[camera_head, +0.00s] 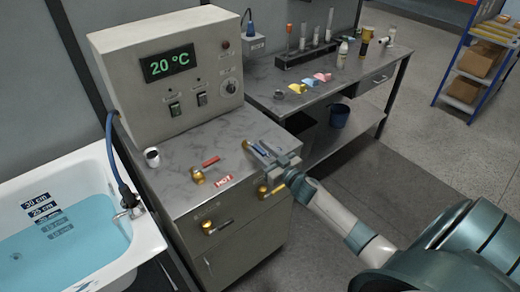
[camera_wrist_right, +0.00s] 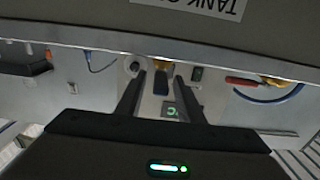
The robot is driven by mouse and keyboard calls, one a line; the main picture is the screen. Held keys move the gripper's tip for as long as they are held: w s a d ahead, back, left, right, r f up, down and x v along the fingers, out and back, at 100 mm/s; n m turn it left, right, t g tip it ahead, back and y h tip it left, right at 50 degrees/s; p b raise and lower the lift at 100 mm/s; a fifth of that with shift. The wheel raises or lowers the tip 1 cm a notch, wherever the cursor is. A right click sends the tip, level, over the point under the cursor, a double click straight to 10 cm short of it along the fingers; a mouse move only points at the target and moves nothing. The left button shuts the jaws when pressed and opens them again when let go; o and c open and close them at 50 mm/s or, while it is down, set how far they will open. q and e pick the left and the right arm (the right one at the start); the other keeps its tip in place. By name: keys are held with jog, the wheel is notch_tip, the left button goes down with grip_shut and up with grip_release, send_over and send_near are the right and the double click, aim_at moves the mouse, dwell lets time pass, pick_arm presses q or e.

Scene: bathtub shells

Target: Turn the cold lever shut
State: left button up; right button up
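The cold lever (camera_head: 260,149) is a short blue handle on a brass valve (camera_head: 247,145), on the steel counter at the right edge of the cabinet. My right gripper (camera_head: 268,157) is over it and hides part of it. In the right wrist view, the blue lever (camera_wrist_right: 161,84) shows between the two dark fingers, with its brass body (camera_wrist_right: 162,64) beyond. The fingers are apart, with a gap on each side of the lever. My left gripper is not in view.
A red lever (camera_head: 210,161) on a brass valve (camera_head: 197,177) stands left of the cold lever, near a HOT label (camera_head: 224,181). The control box (camera_head: 170,70) reads 20 °C. The bathtub (camera_head: 70,225) holds blue water. Brass front valves (camera_head: 208,227) project below the counter.

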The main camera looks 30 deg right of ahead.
grip_shut()
